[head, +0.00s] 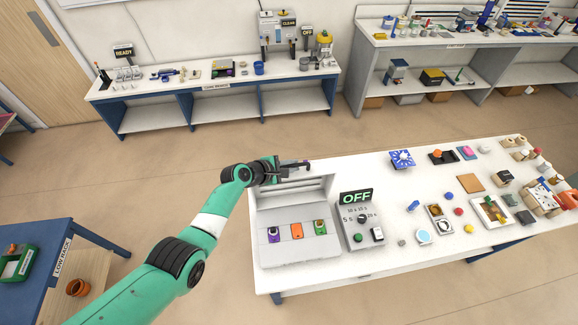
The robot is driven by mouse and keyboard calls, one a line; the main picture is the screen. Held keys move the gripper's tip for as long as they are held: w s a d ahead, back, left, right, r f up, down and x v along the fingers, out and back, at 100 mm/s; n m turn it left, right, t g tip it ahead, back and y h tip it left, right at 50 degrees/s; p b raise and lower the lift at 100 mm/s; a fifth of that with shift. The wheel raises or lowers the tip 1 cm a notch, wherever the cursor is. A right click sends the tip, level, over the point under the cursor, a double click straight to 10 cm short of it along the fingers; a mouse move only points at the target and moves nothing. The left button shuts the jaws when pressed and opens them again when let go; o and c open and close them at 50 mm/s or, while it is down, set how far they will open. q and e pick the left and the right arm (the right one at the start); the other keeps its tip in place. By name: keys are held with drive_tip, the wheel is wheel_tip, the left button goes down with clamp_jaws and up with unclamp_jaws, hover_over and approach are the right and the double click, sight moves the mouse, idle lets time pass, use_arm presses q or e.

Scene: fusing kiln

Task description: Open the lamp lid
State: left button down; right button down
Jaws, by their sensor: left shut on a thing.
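The lamp unit (300,248) is a light grey box at the left end of the white table. Its base shows a purple, an orange and a green piece in a row. The lamp lid (310,190) stands raised at the back of the base, with its inner side facing the front. My left gripper (298,165) is at the lid's top edge and shut on it; the arm hides part of the lid's left side. The exact contact is too small to see. My right gripper is not in view.
A control box (361,222) with an OFF sign, a dial and a green button stands right of the lamp unit. Several small parts lie on the white table (345,172) further right. A blue bench (35,240) stands at lower left.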

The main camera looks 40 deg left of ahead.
use_arm(q)
drive_tip(key=shift+w+a, duration=0.1)
idle(0.3)
drive_tip(key=c, duration=0.8)
unclamp_jaws()
drive_tip(key=shift+c, duration=0.2)
